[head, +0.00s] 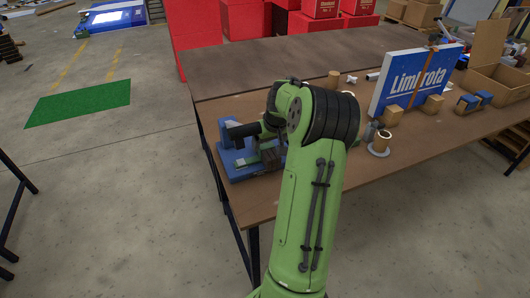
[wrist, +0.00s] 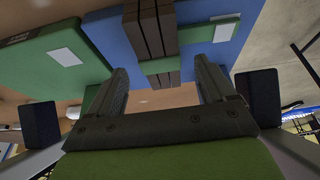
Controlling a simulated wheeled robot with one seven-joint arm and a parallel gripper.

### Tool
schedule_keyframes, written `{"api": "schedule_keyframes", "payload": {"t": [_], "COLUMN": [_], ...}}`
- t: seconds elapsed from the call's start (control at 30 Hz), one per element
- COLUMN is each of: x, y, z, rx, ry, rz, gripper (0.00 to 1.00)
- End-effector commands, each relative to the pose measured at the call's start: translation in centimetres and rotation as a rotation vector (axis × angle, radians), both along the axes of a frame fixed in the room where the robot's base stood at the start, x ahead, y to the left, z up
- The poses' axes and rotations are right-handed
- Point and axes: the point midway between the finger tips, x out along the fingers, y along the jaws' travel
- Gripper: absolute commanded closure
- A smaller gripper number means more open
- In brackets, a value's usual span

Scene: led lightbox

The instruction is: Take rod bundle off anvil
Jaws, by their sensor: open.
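The rod bundle (wrist: 150,28), dark brown parallel bars, runs up and down at the top middle of the wrist view. A green band crosses it. Behind it is a blue block (wrist: 228,42), seemingly part of the anvil. My gripper (wrist: 160,72) is open, with one finger on each side of the bundle's near end. I cannot tell whether either finger touches it. In the head view the blue stand (head: 240,168) is at the table's left end. My green arm covers much of that spot, and the fingers cannot be made out there.
Red boxes (head: 250,20) stand behind. A green mat (head: 80,101) lies on the floor at left.

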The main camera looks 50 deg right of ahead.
Motion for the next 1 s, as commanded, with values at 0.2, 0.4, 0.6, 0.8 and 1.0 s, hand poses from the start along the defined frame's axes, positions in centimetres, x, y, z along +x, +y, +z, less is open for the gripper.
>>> {"api": "schedule_keyframes", "payload": {"t": [0.2,0.4,0.6,0.8,1.0], "x": [1.3,1.6,1.6,1.5,1.5], "y": [-0.7,-0.9,-0.9,-0.9,-0.9], "z": [-3.9,-4.5,-4.5,-4.6,-4.6], "rx": [0.004,0.001,0.001,0.001,0.001], "ry": [0.001,0.001,0.001,0.002,0.001], "rz": [0.001,0.0,0.0,0.0,0.0], "gripper": [0.17,0.17,0.17,0.28,0.58]}}
